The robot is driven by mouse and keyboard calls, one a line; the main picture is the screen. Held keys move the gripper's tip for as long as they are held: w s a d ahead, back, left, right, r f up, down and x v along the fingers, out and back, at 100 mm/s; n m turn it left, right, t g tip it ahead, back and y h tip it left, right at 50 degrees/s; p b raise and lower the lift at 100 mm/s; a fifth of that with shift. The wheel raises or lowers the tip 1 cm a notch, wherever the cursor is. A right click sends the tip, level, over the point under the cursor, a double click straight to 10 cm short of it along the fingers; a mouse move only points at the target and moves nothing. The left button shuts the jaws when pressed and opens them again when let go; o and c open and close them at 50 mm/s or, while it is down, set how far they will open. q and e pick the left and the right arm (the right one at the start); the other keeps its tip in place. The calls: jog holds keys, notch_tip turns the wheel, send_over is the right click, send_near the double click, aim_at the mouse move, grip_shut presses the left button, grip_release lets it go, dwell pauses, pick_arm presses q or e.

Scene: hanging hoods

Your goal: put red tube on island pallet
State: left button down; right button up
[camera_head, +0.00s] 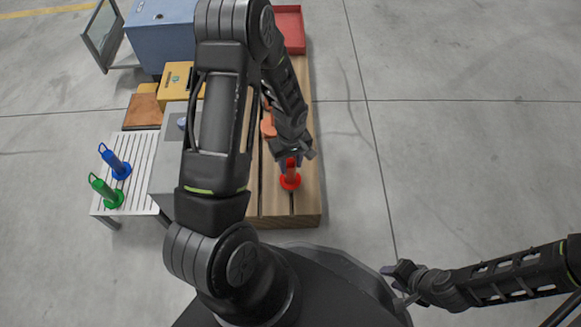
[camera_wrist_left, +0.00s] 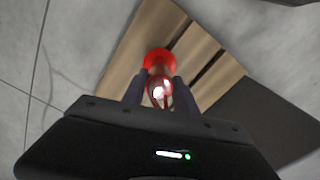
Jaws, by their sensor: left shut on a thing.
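The red tube (camera_head: 290,175) stands upright on its red round base on the wooden pallet (camera_head: 308,208), near the pallet's near right corner. My left gripper (camera_head: 291,160) is shut on the upper part of the tube from above. The left wrist view shows the tube (camera_wrist_left: 158,62) between the two fingers (camera_wrist_left: 159,92), with its red base over the wooden slats (camera_wrist_left: 200,55). I cannot tell if the base fully touches the wood. My right gripper (camera_head: 396,280) is at the lower right, away from the pallet, and its fingers are too small to read.
Orange objects (camera_head: 268,127), a red tray (camera_head: 290,28), a yellow box (camera_head: 175,80) and a blue cabinet (camera_head: 162,38) lie farther back. The floor at right is clear.

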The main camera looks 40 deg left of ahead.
pick_arm(q)
jog(key=shift+f, duration=1)
pick_arm(e)
jog(key=shift+w+f, duration=0.1)
jog(key=shift+f, duration=0.4)
pick_arm(q)
jog(key=shift+f+b, duration=0.2)
jog(key=shift+b, duration=0.15)
jog(key=c, duration=1)
grip_release()
jog(key=shift+o, duration=0.2)
pick_arm(e)
jog(key=shift+f, duration=0.1)
pick_arm(q)
jog(key=shift+r, duration=0.15)
notch_tip(320, 180, up, 11)
jog(key=p, duration=0.5)
jog(key=shift+r+p, duration=0.35)
jog(key=shift+r, duration=0.25)
pick_arm(e)
jog(key=r, duration=0.4)
jog(key=s+r, duration=0.1)
jog(key=r, duration=0.1)
